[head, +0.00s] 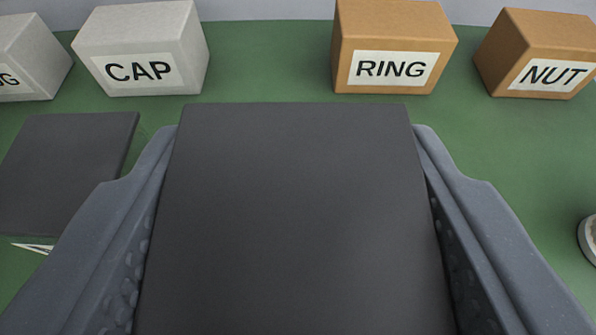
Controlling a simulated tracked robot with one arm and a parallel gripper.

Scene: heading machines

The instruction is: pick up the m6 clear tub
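A dark grey, flat-topped thing (295,210) fills the middle of the head view. It looks like the lid of a tub seen from above. Its side walls and any label are hidden, so I cannot tell whether it is the m6 clear tub. My gripper (295,130) has one finger along each side of it. The fingers lie close against its left and right edges and appear shut on it. It looks larger and nearer than the other dark lid at the left.
Another dark-lidded tub (65,170) stands at the left, with a clear edge and a sliver of white label. Behind are a grey CAP box (140,35), another grey box (30,50), and brown RING (395,25) and NUT (540,40) boxes. A round container (589,238) is cut off at right.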

